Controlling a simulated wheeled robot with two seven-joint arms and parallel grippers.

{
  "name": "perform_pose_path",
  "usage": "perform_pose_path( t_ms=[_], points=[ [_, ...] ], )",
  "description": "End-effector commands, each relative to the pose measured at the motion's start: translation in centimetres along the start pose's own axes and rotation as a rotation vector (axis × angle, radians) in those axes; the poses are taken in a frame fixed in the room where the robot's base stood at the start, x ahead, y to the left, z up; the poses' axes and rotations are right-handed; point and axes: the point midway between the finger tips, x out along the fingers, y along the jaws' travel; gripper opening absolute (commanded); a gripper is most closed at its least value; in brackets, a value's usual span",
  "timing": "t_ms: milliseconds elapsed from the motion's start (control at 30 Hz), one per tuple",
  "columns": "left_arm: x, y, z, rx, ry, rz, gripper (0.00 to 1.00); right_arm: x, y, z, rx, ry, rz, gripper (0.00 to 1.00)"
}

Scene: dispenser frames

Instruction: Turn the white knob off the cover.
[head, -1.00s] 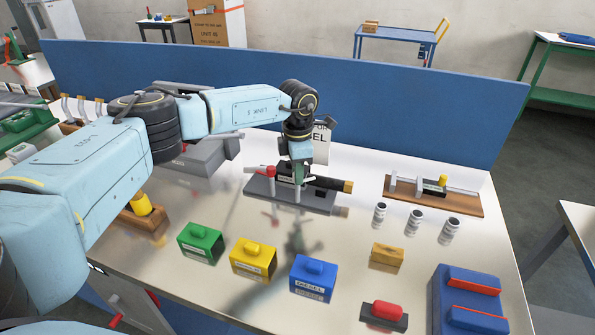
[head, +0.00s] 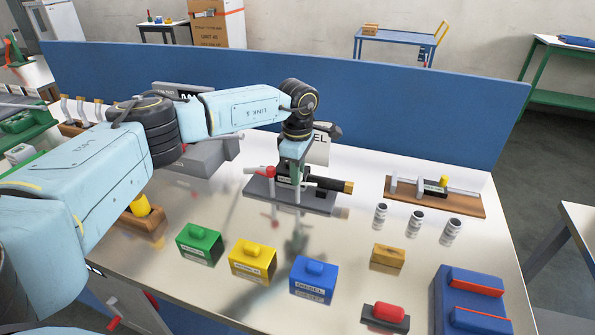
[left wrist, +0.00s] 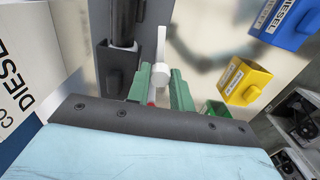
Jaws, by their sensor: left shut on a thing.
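A dark grey fixture (head: 315,202) stands on the white table near the back middle. It carries a black cylinder with a brass-coloured end (head: 335,185) and a red knob (head: 266,171). My left gripper (head: 293,172) comes down on the fixture from above. In the left wrist view its green fingers (left wrist: 166,90) are shut on the white knob (left wrist: 174,73), which shows as a round white piece with a white bar (left wrist: 161,45) beside it. The fingers hide part of the knob. Which part is the cover I cannot tell. My right gripper is not in view.
Green (head: 200,243), yellow (head: 252,262) and blue (head: 314,279) labelled boxes stand in front. A white DIESEL box (head: 318,147) is behind the gripper. Small cylinders (head: 415,223) and a wooden stand (head: 440,199) are at right. A blue panel (head: 420,110) closes the back.

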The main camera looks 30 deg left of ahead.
Motion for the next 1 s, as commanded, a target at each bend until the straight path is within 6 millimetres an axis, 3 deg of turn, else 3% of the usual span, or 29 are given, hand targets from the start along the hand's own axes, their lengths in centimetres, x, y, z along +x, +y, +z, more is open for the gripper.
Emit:
perform_pose_path(
  t_ms=[333,367,500,833,1000],
  points=[
    [-0.2,0.1,0.0,0.004,-0.002,0.003,0.00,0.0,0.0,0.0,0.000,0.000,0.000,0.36],
    [-0.2,0.1,0.0,0.003,-0.002,0.003,0.25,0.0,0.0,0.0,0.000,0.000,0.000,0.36],
    [-0.1,0.1,0.0,0.003,-0.001,0.002,0.43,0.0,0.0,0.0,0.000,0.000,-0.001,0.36],
    [-0.3,0.0,0.0,0.002,0.000,0.001,0.44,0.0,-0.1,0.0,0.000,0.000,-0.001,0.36],
    [-2.4,0.1,0.0,0.001,-0.001,0.004,0.44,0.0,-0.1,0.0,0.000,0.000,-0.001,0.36]
  ],
)
